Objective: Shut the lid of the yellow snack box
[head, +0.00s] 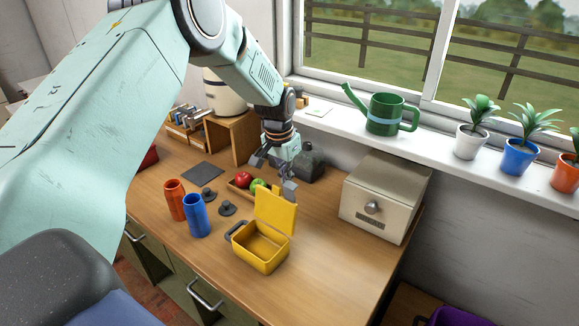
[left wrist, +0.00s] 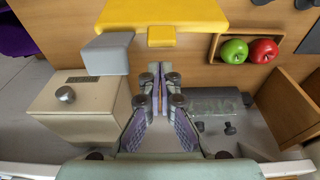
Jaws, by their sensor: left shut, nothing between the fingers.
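The yellow snack box (head: 258,262) stands on the wooden table with its lid (head: 275,211) raised upright at the back side. A dark handle is on its left side. The inside that shows looks empty. My left gripper (head: 276,170) is just behind and above the lid, apart from the box as far as I can tell. In the left wrist view its fingers (left wrist: 160,88) are shut with nothing between them, and the yellow lid (left wrist: 165,12) is at the top beyond the fingertips. The lower box is out of that view. My right gripper is not in view.
A cream bin (head: 385,196) stands right of the box. An orange cup (head: 174,200) and blue cup (head: 195,216) stand left. A tray holds red and green apples (head: 243,179) close behind the lid. A grey block (left wrist: 107,53) is beside the lid. Table right of the box is clear.

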